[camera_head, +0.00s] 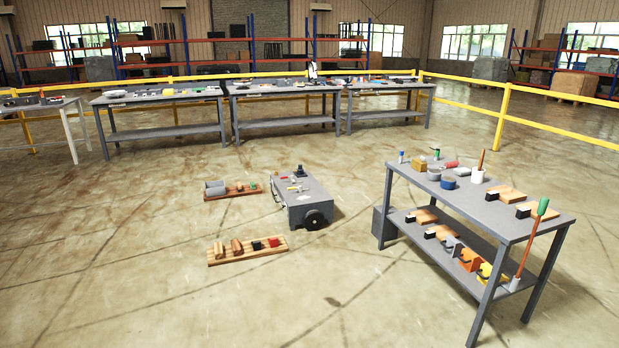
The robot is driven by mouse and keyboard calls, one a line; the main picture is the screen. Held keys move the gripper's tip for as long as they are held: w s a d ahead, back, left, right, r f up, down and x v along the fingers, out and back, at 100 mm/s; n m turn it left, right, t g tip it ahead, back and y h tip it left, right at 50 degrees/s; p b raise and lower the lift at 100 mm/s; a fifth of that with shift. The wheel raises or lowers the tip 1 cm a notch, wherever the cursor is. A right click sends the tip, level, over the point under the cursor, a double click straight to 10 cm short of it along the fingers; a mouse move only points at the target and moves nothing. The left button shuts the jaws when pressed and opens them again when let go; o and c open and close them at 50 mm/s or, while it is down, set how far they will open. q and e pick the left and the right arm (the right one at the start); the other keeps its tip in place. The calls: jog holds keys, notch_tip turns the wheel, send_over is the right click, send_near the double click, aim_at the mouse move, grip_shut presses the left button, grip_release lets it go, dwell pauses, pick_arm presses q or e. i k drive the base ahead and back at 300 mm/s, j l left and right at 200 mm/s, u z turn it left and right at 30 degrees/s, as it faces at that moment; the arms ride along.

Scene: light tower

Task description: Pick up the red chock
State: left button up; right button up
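A small red block (273,242), which looks like the red chock, sits at the right end of a wooden pallet (222,262) on the floor. A black block (257,245) is just to its left, and brown wooden pieces (237,247) lie further left on the same pallet. Other small red items show elsewhere, too small to identify. Neither of my grippers is in view.
A grey wheeled cart (303,211) stands behind the pallet, beside a second loaded pallet (246,192). A grey two-level workbench (480,212) with tools is at right. The floor in front of the pallet is clear. A yellow rail (502,118) runs behind.

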aim_at(273, 242)
jog(key=i+z, duration=0.2)
jog(key=i, duration=2.2)
jog(key=i+u, duration=0.1)
jog(key=i, duration=0.6)
jog(key=i+l+u, duration=0.15)
jog(key=i, duration=0.55)
jog(key=i+l+u, duration=0.1)
jog(key=i, duration=0.6)
